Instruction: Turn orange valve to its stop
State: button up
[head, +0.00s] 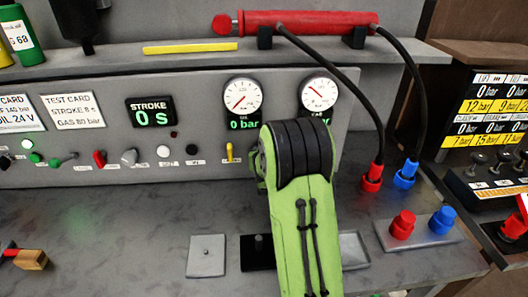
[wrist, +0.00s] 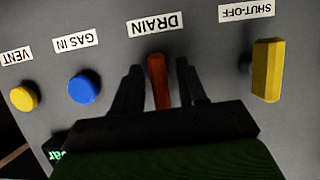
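The orange valve (wrist: 158,82) shows in the wrist view as an upright orange-brown lever at the DRAIN label (wrist: 155,25). My gripper (wrist: 157,80) is open, with one black finger on each side of the lever. Narrow gaps seem to show between the fingers and the lever, so it does not look clamped. The lever's lower end is hidden by the gripper body. In the head view, my green arm covers this part of the panel, and neither the valve nor my fingertips can be seen.
In the wrist view, a yellow shut-off handle (wrist: 266,70) stands to the right, a blue GAS IN knob (wrist: 84,88) and a yellow VENT knob (wrist: 24,98) to the left. In the head view, gauges (head: 243,97) sit above and black hoses (head: 408,75) hang right of my arm.

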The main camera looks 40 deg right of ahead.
jog(key=v, duration=1.5)
jog(key=shift+s+a, duration=0.3)
jog(key=shift+a+r, duration=0.1)
jog(key=shift+r, duration=0.05)
jog(key=s+a+r+n+g+y, duration=0.1)
jog(key=s+a+n+g+y, duration=0.2)
jog(key=s+a, duration=0.5)
jog(key=s+a+r+n+g+y+p, duration=0.1)
jog(key=s+a+r+n+g+y, duration=0.1)
jog(key=s+a, duration=0.7)
jog(key=s+g+y, duration=0.1)
jog(key=s, duration=0.2)
jog(key=shift+s+n+y, duration=0.15)
jog(key=shift+n+y, duration=0.15)
jog(key=shift+n, duration=0.1)
jog(key=shift+r, duration=0.15)
